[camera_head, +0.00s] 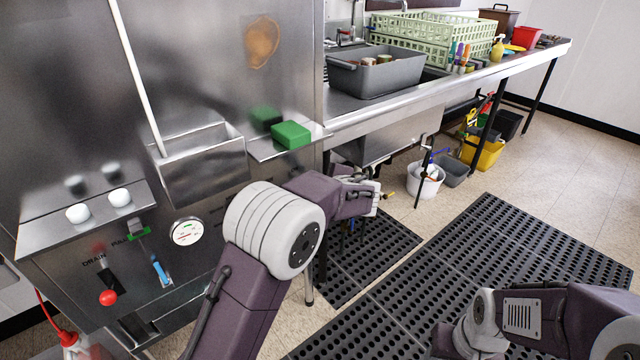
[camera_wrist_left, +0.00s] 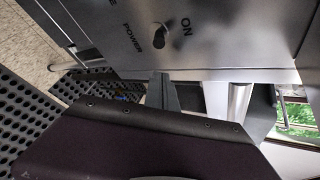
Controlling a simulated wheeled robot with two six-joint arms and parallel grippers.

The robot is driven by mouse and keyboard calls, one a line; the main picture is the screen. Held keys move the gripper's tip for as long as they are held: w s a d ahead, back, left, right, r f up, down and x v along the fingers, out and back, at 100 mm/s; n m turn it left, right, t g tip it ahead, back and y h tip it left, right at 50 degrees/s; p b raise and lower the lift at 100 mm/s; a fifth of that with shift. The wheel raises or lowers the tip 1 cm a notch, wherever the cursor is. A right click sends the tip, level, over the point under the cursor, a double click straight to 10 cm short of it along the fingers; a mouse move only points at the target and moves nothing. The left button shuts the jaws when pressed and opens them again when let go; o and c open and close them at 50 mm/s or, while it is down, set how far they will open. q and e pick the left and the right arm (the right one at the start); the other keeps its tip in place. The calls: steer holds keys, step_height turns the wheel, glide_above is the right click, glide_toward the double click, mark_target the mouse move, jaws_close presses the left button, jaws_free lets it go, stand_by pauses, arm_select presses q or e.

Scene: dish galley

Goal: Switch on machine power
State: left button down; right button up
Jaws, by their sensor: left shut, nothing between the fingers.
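The machine's steel front (camera_head: 60,150) fills the left of the head view. In the left wrist view, a small dark power switch (camera_wrist_left: 161,36) sits on the steel panel between the labels POWER and ON. In the head view my left arm hides that part of the panel. My left gripper (camera_head: 379,196) is at the machine's right side, low down. In the left wrist view its fingers (camera_wrist_left: 162,82) are shut, empty and just below the switch, apart from it in the picture. My right arm shows at the lower right of the head view; its gripper is not in view.
The panel also has a red-knobbed drain lever (camera_head: 108,297), a blue-handled lever (camera_head: 160,271) and a round gauge (camera_head: 187,232). A green block (camera_head: 291,135) lies on a small ledge. A white bucket (camera_head: 426,180) stands under the counter. Black mats (camera_head: 470,270) cover the floor.

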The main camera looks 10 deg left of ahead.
arm_select(q)
steer(key=p+v, duration=0.3)
steer(key=v, duration=0.6)
steer(key=shift+d+r, duration=0.15)
steer(key=shift+r, duration=0.35)
arm_select(e)
step_height(320, 180, up, 2)
steer(key=shift+r, duration=0.15)
steer(key=shift+w+d, duration=0.1)
